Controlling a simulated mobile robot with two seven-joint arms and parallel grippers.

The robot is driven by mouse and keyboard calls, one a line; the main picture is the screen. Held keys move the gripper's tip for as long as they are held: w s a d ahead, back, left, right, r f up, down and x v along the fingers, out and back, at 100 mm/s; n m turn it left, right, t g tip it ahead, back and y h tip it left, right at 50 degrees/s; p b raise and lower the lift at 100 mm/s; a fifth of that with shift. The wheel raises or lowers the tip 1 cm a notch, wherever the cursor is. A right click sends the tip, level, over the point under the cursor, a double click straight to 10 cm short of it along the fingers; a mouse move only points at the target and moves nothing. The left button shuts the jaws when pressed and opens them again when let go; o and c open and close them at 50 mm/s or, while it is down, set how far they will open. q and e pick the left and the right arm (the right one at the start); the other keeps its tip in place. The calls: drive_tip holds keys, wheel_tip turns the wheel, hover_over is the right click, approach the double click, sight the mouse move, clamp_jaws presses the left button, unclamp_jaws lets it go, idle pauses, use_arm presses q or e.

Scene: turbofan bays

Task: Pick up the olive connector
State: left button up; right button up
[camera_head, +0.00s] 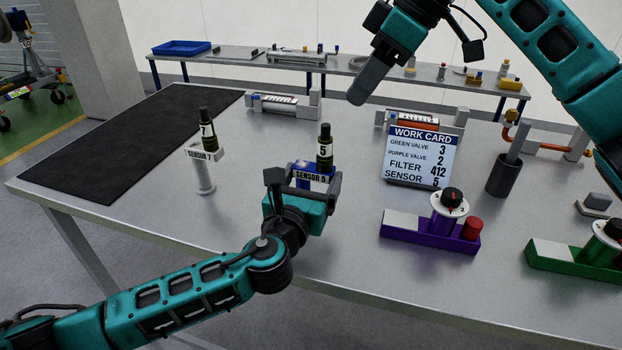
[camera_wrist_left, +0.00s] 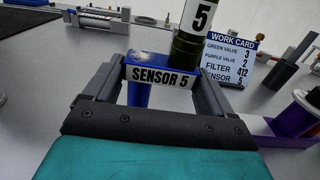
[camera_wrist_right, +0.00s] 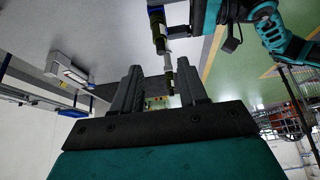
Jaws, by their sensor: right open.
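An olive connector (camera_head: 325,150) with a white "5" tag stands upright in a blue holder (camera_head: 301,170) labelled SENSOR 5. In the left wrist view this connector (camera_wrist_left: 189,42) rises at the holder's right side, its top cut off. A second olive connector (camera_head: 207,132), tagged "7", stands in a white holder (camera_head: 200,154) labelled SENSOR 7. My left gripper (camera_head: 304,181) is open, one finger on each side of the SENSOR 5 label in the left wrist view; contact cannot be told. My right gripper (camera_head: 366,86) is open and empty, raised above the table's far side.
A work card (camera_head: 421,157) reading "SENSOR 5" stands right of the blue holder. A purple valve block (camera_head: 415,233), a green valve block (camera_head: 558,258) and a dark cup (camera_head: 503,178) stand further right. A black mat (camera_head: 110,155) covers the table's left. The front table edge is clear.

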sight(326, 138)
use_arm(q)
drive_tip(key=c, duration=0.5)
use_arm(e)
drive_tip(key=shift+o, duration=1.7)
drive_tip(key=shift+a+n, duration=0.1)
drive_tip(key=shift+n, duration=0.4)
drive_tip(key=a+f+n+h, duration=0.1)
drive_tip(key=f+n, duration=0.1)
drive_tip(key=n, duration=0.6)
drive_tip(key=a+f+n+t+h, duration=0.1)
drive_tip(key=f+n+h, duration=0.1)
drive_tip(key=n, duration=0.6)
drive_tip(key=a+f+n+t+h, duration=0.1)
drive_tip(key=a+f+n, duration=0.1)
drive_tip(key=n, duration=0.5)
drive_tip(key=shift+w+f+n, duration=0.25)
drive_tip(key=shift+f+n, duration=0.15)
drive_tip(key=shift+f, duration=0.2)
drive_tip(key=shift+t, duration=0.3)
drive_tip(key=shift+a+x, duration=0.15)
drive_tip(key=shift+x, duration=1.25)
drive_tip(key=shift+a+x, duration=0.15)
drive_tip(key=shift+x, duration=1.25)
